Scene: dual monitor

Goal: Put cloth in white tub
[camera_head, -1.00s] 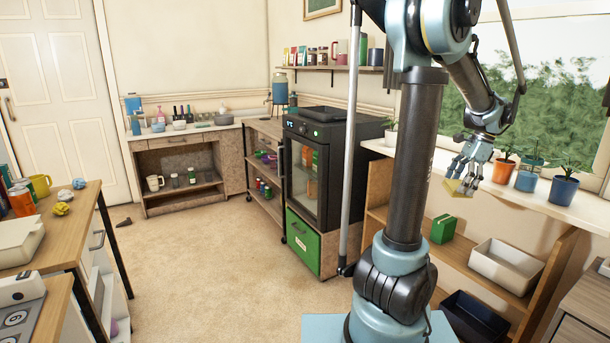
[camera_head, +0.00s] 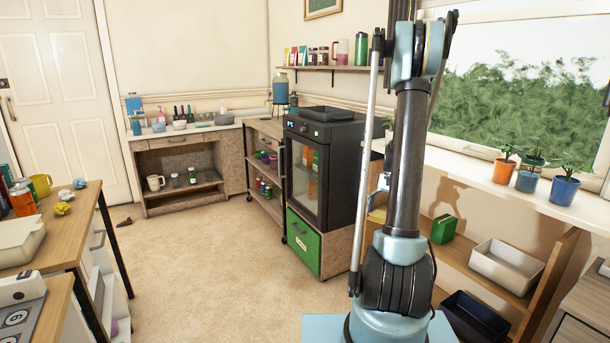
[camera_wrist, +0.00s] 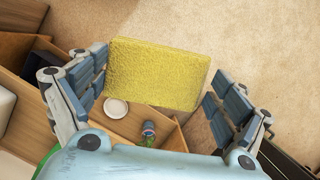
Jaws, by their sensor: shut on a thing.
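A yellow cloth (camera_wrist: 158,72), flat and rectangular, is held between the blue-grey fingers of my gripper (camera_wrist: 155,92) in the wrist view. In the head view my gripper (camera_head: 383,183) is mostly hidden behind my own arm, and a bit of the yellow cloth (camera_head: 377,215) shows below it. A white tub (camera_head: 506,266) stands on the shelf under the window at the right. The gripper and cloth are well to the left of the tub.
A green box (camera_head: 443,229) stands left of the white tub on the same shelf. A black tub (camera_head: 474,318) is lower down. Potted plants (camera_head: 528,178) line the windowsill. A black oven (camera_head: 322,170) stands left of my arm. The carpet (camera_head: 200,260) is open.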

